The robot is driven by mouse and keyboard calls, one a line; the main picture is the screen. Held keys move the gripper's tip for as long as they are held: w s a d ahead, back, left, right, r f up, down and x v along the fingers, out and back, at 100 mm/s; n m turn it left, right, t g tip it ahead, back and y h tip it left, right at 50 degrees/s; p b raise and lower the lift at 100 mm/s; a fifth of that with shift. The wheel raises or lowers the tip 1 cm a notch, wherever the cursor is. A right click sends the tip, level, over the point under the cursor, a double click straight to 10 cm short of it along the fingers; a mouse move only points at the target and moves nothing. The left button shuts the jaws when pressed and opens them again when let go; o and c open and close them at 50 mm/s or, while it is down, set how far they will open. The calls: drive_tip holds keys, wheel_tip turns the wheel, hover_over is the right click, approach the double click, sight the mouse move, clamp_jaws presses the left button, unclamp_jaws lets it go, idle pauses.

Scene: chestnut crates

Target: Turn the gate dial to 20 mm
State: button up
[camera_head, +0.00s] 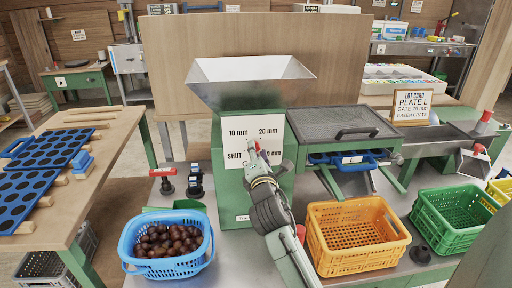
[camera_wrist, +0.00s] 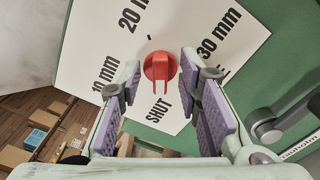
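The red gate dial (camera_wrist: 160,68) sits on a white label plate (camera_wrist: 95,45) marked 10 mm, 20 mm, 30 mm and SHUT. In the wrist view its raised grip runs toward the bottom of the picture, near the word SHUT; I cannot tell which end is the pointer. My gripper (camera_wrist: 161,74) is open, its purple-padded fingers on either side of the dial with gaps to it. In the head view my gripper (camera_head: 262,160) is in front of the plate (camera_head: 240,130) on the green hopper stand (camera_head: 238,212) and hides most of the dial.
A lot card (camera_head: 411,106) reads PLATE L, GATE 20 mm. A blue basket of chestnuts (camera_head: 128,253) stands at front left, an orange crate (camera_head: 318,240) and a green crate (camera_head: 436,210) at right. A grey lever-like part (camera_wrist: 268,128) is close right of my gripper.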

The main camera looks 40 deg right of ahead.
drive_tip(key=shift+w+d, duration=0.1)
drive_tip(key=shift+w, duration=0.15)
drive_tip(key=shift+c, duration=0.6)
clamp_jaws()
